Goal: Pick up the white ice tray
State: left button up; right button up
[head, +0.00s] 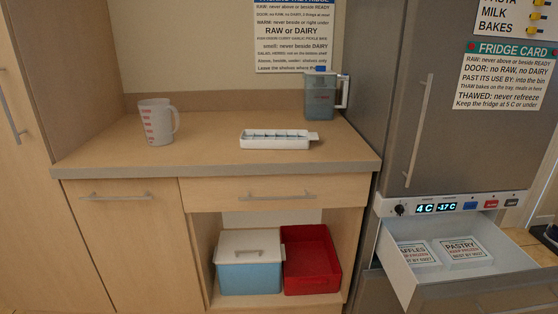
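The white ice tray (275,144) lies flat on the wooden counter, right of its middle and near the front edge. It is long and low, with a row of bluish compartments and a small tab at its right end. Nothing touches or covers it. Neither of my grippers shows in the head view.
A measuring jug (158,124) stands left on the counter (215,140); a blue-grey pitcher (319,97) stands behind the tray. An open freezer drawer (398,276) with labelled packs juts out at right. A blue cooler box (249,275) and red bin (310,262) sit below.

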aim_at(249, 138)
jog(key=z, duration=1)
jog(key=k, duration=0.15)
jog(key=u, duration=2.35)
jog(key=i, duration=0.9)
jog(key=z, duration=0.2)
